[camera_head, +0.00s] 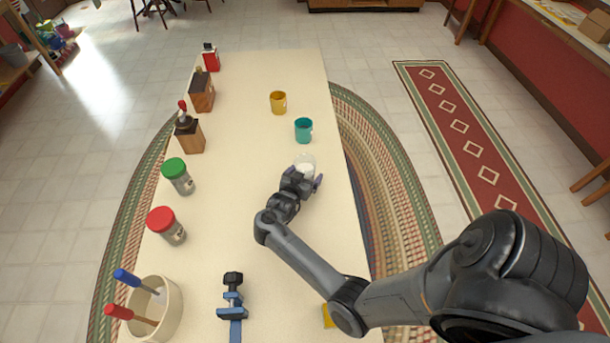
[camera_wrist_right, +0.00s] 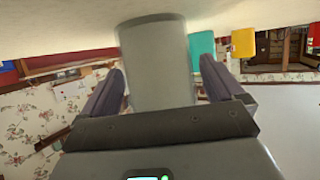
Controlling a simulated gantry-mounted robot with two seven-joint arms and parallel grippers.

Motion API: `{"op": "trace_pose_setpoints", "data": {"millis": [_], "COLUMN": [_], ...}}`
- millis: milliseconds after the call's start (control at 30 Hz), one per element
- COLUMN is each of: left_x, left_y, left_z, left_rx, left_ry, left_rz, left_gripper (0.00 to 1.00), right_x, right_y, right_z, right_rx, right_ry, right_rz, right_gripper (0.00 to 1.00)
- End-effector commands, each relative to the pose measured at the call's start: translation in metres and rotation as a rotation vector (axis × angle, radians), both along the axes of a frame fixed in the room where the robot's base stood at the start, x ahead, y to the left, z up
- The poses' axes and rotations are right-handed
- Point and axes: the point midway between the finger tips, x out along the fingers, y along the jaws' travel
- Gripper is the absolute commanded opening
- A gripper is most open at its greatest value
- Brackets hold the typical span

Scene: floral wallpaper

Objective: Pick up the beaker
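The beaker (camera_head: 306,162) is a clear, pale cup on the right side of the long cream table in the head view. In the right wrist view the beaker (camera_wrist_right: 156,62) looks grey and stands between my two fingers. My right gripper (camera_head: 304,177) is at the near side of the beaker. In the wrist view my right gripper (camera_wrist_right: 165,88) has its fingers apart, one on each side of the beaker. A narrow gap shows at the right finger; I cannot tell whether the left finger touches. My left gripper is not in view.
A teal mug (camera_head: 303,131) and a yellow mug (camera_head: 278,103) stand beyond the beaker. A crock (camera_head: 166,311) and blue clamp (camera_head: 233,300) are nearer. The table's middle is clear.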

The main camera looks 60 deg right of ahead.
Motion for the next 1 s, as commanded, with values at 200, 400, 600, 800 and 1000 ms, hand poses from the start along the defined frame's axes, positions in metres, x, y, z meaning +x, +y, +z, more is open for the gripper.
{"op": "trace_pose_setpoints", "data": {"millis": [200,400,600,800,1000], "left_x": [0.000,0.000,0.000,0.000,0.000], "left_y": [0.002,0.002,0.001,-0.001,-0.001], "left_z": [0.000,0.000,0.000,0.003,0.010], "left_rx": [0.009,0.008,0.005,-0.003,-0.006], "left_ry": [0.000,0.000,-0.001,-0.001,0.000], "left_rz": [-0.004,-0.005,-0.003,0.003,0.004], "left_gripper": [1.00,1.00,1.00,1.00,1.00], "right_x": [0.000,0.000,0.000,0.000,0.000], "right_y": [0.000,0.000,0.000,0.000,0.000], "right_z": [0.000,0.000,0.001,0.007,0.029], "right_rx": [0.000,0.000,-0.001,-0.002,-0.001], "right_ry": [0.000,0.000,-0.001,-0.002,-0.005], "right_rz": [0.000,0.000,0.000,-0.001,-0.001], "right_gripper": [0.60,0.30,0.30,0.30,0.30]}}
